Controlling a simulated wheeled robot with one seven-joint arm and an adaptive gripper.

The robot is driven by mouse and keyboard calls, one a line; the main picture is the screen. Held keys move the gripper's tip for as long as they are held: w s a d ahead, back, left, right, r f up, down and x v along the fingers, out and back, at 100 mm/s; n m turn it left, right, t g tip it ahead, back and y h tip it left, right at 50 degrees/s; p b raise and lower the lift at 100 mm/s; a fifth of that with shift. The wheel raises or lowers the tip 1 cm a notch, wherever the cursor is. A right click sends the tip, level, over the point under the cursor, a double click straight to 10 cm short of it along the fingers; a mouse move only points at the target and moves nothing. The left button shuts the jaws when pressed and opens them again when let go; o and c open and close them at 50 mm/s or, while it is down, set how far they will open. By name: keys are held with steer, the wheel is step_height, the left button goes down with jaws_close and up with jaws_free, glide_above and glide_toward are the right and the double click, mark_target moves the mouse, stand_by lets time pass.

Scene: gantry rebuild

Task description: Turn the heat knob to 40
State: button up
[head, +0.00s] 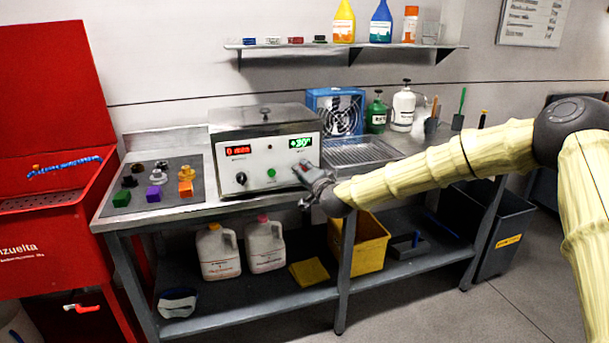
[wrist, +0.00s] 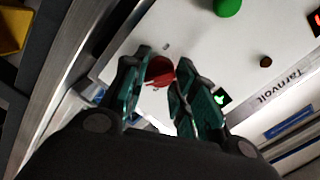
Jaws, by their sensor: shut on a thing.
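The white control box (head: 228,160) stands on the steel bench, with a red display (head: 252,150) on the left and a green display (head: 300,142) on the right that seems to read +30. My gripper (head: 303,176) is at the right of its front panel, below the green display, and hides the knob there in the head view. In the wrist view my gripper (wrist: 163,85) is shut on a red knob (wrist: 160,71), one finger on each side. The knob's pointer and scale cannot be made out.
A black knob (head: 241,178) and a green button (head: 271,173) are on the same panel, left of my gripper. A mat (head: 135,204) with small coloured pieces lies left of the box. A wire rack (head: 362,152) is to the right.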

steer(key=shift+w+d+r, duration=0.1)
steer(key=shift+d, duration=0.05)
steer(key=o, duration=1)
steer(key=shift+d, duration=0.1)
steer(key=shift+o, duration=0.2)
steer(key=shift+a, duration=0.2)
steer(key=v, duration=1.2)
